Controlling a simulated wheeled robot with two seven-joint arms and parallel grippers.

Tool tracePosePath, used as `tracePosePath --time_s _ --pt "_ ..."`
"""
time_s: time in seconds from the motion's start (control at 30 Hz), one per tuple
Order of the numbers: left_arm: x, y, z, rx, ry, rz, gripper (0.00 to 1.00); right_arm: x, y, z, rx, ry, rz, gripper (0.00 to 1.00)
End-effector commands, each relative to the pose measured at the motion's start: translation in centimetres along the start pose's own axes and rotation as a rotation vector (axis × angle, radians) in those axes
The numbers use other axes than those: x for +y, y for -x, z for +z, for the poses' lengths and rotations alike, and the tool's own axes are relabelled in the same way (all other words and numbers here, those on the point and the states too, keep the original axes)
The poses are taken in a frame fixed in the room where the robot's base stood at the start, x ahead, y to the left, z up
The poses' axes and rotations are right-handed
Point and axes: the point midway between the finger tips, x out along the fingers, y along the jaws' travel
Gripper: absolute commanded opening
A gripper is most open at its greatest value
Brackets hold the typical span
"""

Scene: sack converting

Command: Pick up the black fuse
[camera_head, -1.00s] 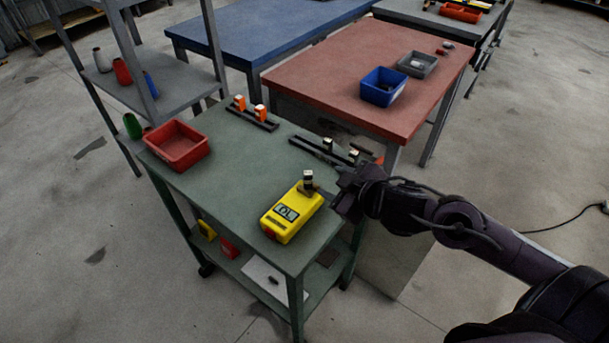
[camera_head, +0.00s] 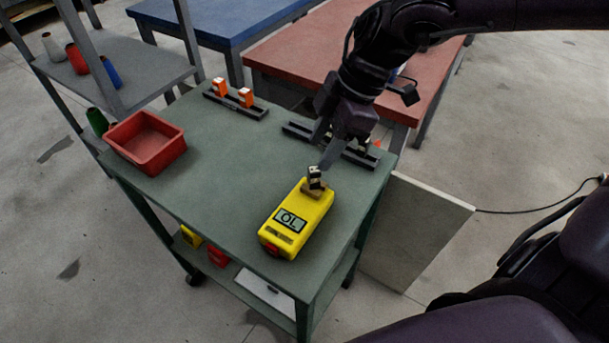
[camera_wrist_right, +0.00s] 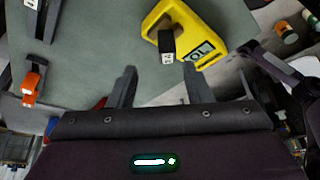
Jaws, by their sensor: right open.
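The black fuse (camera_head: 314,178), with a white label, stands upright on the far end of the yellow tester (camera_head: 296,222), whose display reads OL. The fuse also shows in the right wrist view (camera_wrist_right: 167,45), ahead of the fingertips and between their lines. My right gripper (camera_head: 328,150) is open, with its fingers pointing down just above and behind the fuse. In the right wrist view the space between its fingers (camera_wrist_right: 158,76) is empty. In the head view the fingers come close to the fuse's top; I cannot tell whether they touch. My left gripper is not in view.
The green cart top (camera_head: 225,190) holds a red bin (camera_head: 146,142) at left, a rail with orange fuses (camera_head: 235,104) at the back, and a dark rail (camera_head: 366,158) partly hidden behind my right gripper. A red table (camera_head: 282,62) stands behind. The cart top's middle is clear.

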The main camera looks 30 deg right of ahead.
Motion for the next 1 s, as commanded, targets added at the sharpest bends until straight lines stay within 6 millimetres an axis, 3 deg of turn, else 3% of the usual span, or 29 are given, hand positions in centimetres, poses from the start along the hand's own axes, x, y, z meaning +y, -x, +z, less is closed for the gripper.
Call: tracePosePath --time_s 0.6,0.9,1.0 --pt "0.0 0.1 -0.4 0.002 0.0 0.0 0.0 -0.4 -7.3 0.3 -0.004 0.001 -0.005 0.45" --pt "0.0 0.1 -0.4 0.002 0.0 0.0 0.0 -0.4 -7.7 0.3 -0.002 0.001 -0.002 0.45" --pt "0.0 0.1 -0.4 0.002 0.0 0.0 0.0 -0.4 -7.7 0.3 -0.002 0.001 -0.002 0.32"
